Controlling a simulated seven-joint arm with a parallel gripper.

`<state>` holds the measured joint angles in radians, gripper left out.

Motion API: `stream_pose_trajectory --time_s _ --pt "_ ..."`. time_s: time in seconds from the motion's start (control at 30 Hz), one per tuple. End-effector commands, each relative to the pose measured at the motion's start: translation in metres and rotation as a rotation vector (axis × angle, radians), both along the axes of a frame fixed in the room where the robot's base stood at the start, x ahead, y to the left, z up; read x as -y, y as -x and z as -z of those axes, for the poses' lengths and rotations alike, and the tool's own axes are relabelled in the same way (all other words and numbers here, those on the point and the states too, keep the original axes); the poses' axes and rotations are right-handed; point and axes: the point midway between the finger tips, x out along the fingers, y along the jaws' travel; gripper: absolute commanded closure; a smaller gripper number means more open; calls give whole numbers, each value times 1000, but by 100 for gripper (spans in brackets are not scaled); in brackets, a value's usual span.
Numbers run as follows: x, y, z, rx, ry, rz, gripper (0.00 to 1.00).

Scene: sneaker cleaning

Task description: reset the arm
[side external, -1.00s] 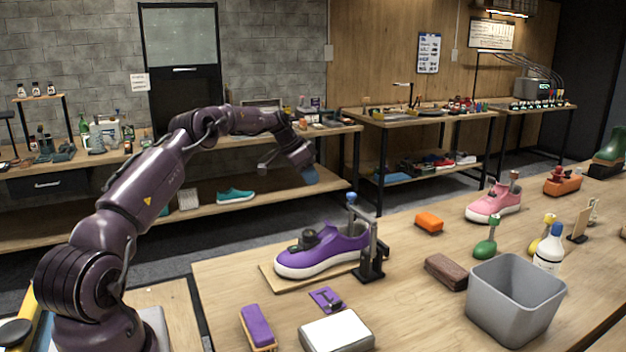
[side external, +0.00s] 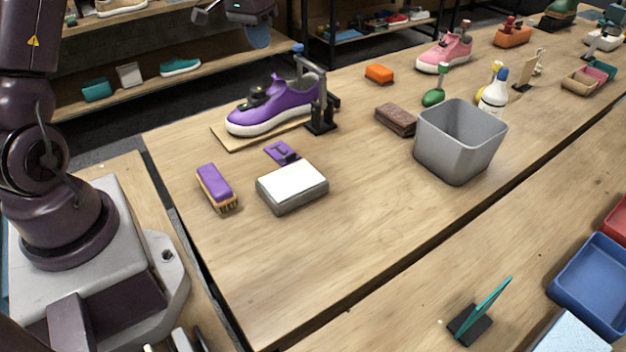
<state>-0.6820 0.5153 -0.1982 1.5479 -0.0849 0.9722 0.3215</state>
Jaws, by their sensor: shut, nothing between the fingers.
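My gripper (side external: 258,37) shows at the top edge of the side view, its blue tip pointing down. It is shut and empty, in the air above and behind the purple sneaker, and touches nothing that I can see. Most of my forearm is cut off by the top of the picture. The purple sneaker (side external: 285,103) with a white sole rests on a wooden board (side external: 233,140) on the table, beside a dark upright stand (side external: 321,110). A dark object (side external: 258,96) sits on the sneaker's front.
A purple brush (side external: 214,183), a white-topped block (side external: 292,184) and a small purple piece (side external: 282,152) lie near the table's left end. A grey bin (side external: 458,150), a brown block (side external: 396,119) and an orange block (side external: 379,73) stand farther right. The table's front middle is clear.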

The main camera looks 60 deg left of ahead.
Motion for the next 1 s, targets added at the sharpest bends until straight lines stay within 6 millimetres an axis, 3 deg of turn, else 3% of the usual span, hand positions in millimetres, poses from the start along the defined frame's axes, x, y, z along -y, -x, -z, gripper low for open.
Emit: stream_pose_trajectory --time_s 0.03,0.2,0.5,0.73,1.0 --pt "21 12 -14 -8 -24 -1 100" --pt "76 56 -43 -16 -83 -20 100" --pt "152 147 -70 56 -152 -3 100" --pt "190 204 -74 173 -169 96 100" --pt "212 220 -95 316 -166 191 100"
